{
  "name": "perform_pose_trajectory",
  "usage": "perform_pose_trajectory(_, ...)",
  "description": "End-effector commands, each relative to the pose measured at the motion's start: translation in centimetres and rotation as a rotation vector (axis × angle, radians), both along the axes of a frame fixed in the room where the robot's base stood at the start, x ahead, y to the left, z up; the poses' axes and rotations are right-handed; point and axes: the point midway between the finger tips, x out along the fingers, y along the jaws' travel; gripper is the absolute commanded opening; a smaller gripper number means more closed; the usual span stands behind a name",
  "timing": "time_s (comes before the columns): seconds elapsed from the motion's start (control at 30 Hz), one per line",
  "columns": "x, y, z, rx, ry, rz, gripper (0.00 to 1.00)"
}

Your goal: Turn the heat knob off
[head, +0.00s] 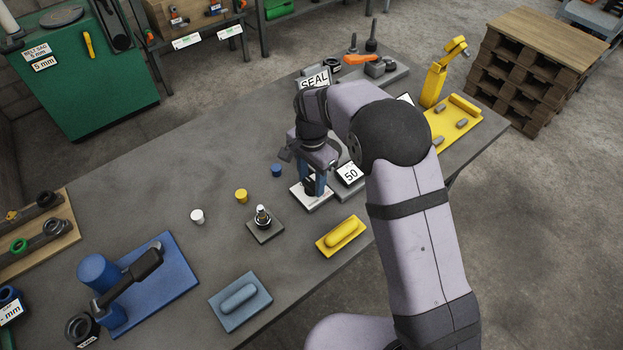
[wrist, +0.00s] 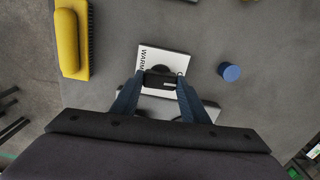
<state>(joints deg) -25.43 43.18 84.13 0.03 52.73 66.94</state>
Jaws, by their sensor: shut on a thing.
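The heat knob (wrist: 161,78) is a small dark knob on a white plate (wrist: 176,60) lettered WARM in the wrist view. In the head view the plate (head: 321,203) lies on the grey bench below my gripper, and the knob (head: 309,186) shows dark between the fingers. My gripper (wrist: 160,86) has its two blue fingers shut on the knob, one on each side. It points down at the knob in the head view (head: 312,183). The other markings on the plate and the knob's exact setting cannot be read.
A sign reading 50 (head: 350,173) stands right beside the plate. A blue cap (head: 276,170), a yellow cap (head: 241,195), a dark metal fitting (head: 263,219) and a yellow brush (head: 341,235) are near.

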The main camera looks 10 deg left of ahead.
Motion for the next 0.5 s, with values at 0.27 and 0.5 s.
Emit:
perform_pose_trajectory(0.27,0.19,-0.02,0.13,0.000,-0.006,-0.057,0.18)
perform_pose_trajectory(0.5,0.19,-0.02,0.14,0.000,-0.006,-0.061,0.18)
